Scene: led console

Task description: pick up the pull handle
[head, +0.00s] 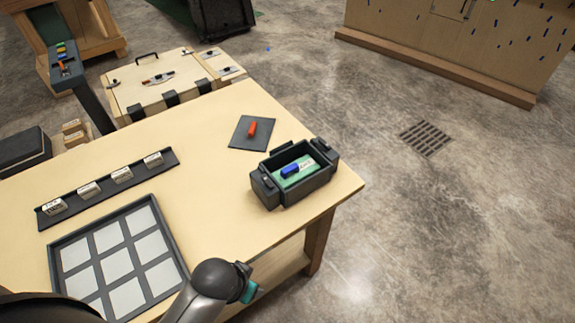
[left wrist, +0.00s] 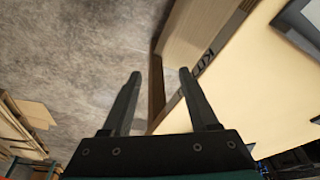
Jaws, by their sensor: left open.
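A black arched handle (head: 147,56) stands at the far edge of a pale wooden panel box (head: 133,92), beyond the table; it looks like the pull handle. My left arm (head: 215,285) comes in at the bottom of the head view, near the table's front edge, and its fingers do not show there. In the left wrist view my left gripper (left wrist: 160,78) is open and empty, with floor and the table's edge beyond its fingers. The handle is not visible in that view. My right gripper is in neither view.
The wooden table (head: 215,205) holds a dark grid tray (head: 182,268), a rack of labelled blocks (head: 100,193), an orange piece (head: 252,126) on a dark mat (head: 240,142), and a dark box (head: 317,181) with a blue piece (head: 290,170). A dark post (head: 95,108) stands beside the panel box.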

